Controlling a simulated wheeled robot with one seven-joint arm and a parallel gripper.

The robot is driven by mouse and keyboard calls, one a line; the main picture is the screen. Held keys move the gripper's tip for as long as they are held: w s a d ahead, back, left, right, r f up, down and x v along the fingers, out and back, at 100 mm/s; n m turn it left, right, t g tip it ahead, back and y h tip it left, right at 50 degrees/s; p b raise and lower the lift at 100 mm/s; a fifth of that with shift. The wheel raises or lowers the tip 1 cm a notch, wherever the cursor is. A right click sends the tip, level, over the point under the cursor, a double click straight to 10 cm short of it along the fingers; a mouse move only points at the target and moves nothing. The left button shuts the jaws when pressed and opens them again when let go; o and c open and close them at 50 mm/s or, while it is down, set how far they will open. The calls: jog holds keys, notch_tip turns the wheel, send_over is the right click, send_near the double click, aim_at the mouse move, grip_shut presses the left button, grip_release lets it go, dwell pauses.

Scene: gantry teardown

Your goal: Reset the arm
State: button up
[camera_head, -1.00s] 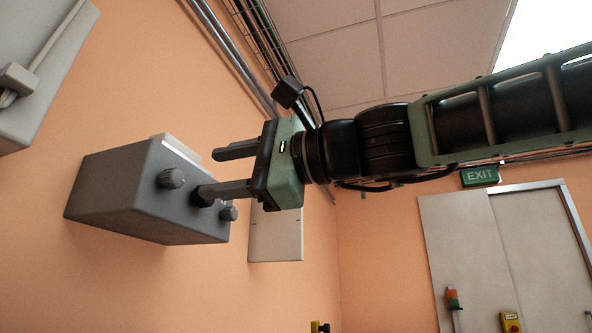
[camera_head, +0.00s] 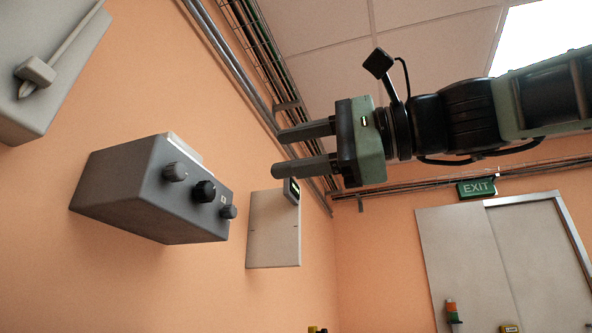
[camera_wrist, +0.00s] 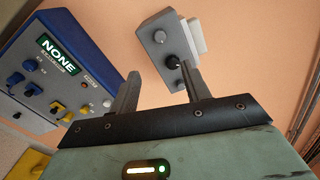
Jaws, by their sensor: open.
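My gripper (camera_head: 306,150) is open and empty in the head view. Its two grey fingers point left, and it hangs in the air to the right of and above a grey wall box. The grey box (camera_head: 140,190) has a row of dark knobs on its face, with a black knob (camera_head: 204,191) in the middle. In the wrist view the fingers (camera_wrist: 160,90) are spread apart. The grey box (camera_wrist: 163,45) shows beyond them, its black knob (camera_wrist: 173,62) near the right fingertip in the picture but apart from it in depth.
A blue panel (camera_wrist: 92,62) reading "NONE" with several switches shows in the wrist view. A pale wall plate (camera_head: 272,230) lies below my gripper. Another pale box (camera_head: 50,60) is at upper left. Pipes (camera_head: 225,62) run along the wall top. A door (camera_head: 510,260) stands at right.

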notch_tip(320, 180, down, 28)
jog(key=w+a+n+g+h+p, duration=0.1)
jog(key=a+n+g+h+p, duration=0.1)
jog(key=n+g+h+p, duration=0.45)
jog(key=s+d+f+n+h+p, duration=0.2)
jog(key=s+d+f+n+h, duration=0.2)
jog(key=d+f, duration=0.3)
jog(key=s+d+f+n+h+p, duration=0.1)
jog(key=s+d+f+n+h, duration=0.3)
jog(key=f, duration=0.9)
jog(key=s+d+h, duration=0.1)
jog(key=s+d, duration=0.2)
jog(key=shift+s+f+p, duration=0.2)
jog(key=shift+s+p, duration=0.1)
jog(key=shift+p, duration=0.05)
jog(key=shift+a+g+h, duration=0.1)
jog(key=shift+g+h, duration=0.15)
